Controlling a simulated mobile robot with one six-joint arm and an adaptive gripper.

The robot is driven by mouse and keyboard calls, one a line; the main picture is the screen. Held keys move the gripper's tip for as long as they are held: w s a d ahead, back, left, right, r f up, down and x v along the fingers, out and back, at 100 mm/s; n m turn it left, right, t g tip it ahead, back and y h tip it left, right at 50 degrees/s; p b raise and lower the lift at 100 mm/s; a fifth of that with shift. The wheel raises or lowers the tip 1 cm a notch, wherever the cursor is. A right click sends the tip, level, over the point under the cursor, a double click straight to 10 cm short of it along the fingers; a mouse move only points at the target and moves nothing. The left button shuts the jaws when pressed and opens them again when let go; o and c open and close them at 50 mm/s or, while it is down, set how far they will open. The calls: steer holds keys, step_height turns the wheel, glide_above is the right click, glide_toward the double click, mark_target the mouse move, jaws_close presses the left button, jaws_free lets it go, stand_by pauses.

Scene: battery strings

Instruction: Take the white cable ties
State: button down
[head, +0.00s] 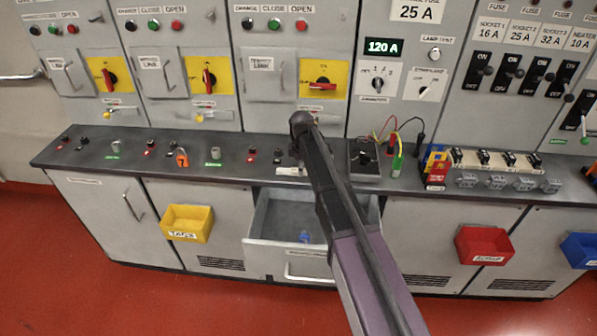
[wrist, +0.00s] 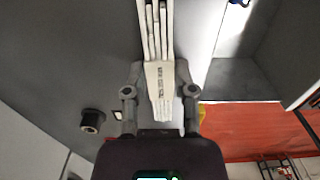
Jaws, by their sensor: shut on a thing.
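The white cable ties (wrist: 160,35) are a flat bundle with a printed band round its middle, seen in the wrist view. My gripper (wrist: 161,78) has one finger on each side of the band and is shut on the bundle. The strips stick out past the fingers toward the top of the picture, and shorter ends point back to the palm. In the head view my arm hides most of the gripper; a small white piece (head: 290,171) shows beside the arm at the worktop's front edge, probably part of the ties.
An open grey drawer (head: 265,243) below the worktop holds a small blue item (head: 305,237). A yellow bin (head: 187,223) hangs left of it, a red bin (head: 484,246) right. On the worktop (head: 232,172) stand an orange padlock (head: 181,158), terminals and a black box with leads (head: 364,160).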

steer(key=shift+r, duration=0.15)
step_height(320, 180, up, 3)
steer(key=p, duration=0.3)
steer(key=shift+f, duration=0.2)
steer(key=s+d+r+p, duration=0.2)
steer(key=s, duration=1.4)
